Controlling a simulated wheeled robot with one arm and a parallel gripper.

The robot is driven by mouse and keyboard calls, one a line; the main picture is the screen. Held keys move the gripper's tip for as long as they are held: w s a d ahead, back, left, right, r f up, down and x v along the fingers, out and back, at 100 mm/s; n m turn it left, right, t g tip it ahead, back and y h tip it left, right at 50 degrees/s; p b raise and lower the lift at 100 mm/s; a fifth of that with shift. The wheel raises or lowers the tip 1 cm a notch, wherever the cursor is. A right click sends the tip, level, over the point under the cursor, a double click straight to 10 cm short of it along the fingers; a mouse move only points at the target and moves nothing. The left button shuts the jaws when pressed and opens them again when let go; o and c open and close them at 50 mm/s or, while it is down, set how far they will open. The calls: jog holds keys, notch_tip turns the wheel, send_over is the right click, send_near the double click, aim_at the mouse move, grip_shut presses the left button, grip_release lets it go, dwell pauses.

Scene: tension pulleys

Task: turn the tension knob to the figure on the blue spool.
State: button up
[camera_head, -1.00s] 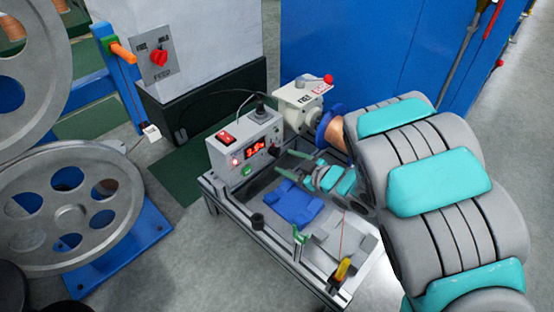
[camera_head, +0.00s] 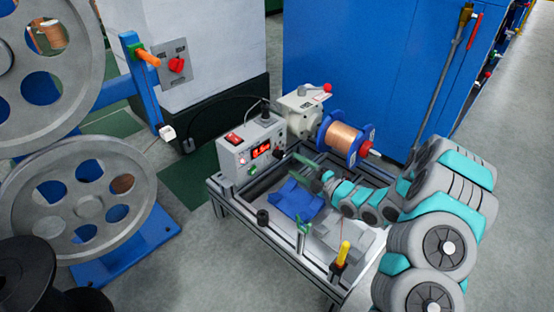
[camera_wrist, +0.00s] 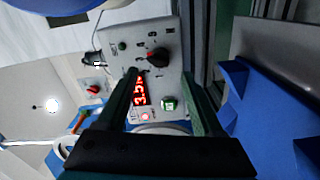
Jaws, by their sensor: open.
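In the head view my gripper (camera_head: 312,172) is just in front of the box. The blue spool (camera_head: 360,143) of copper wire is behind it; its figure is too small to read.
A blue block (camera_head: 294,200) lies on the bench below my gripper. A green-topped post (camera_head: 301,232) and a yellow-handled tool (camera_head: 342,254) stand at the front. Large grey wheels (camera_head: 85,195) are at left; a blue cabinet (camera_head: 370,70) is behind.

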aim_at(282, 157)
jog(key=shift+b+x, duration=0.3)
jog(key=shift+x, duration=3)
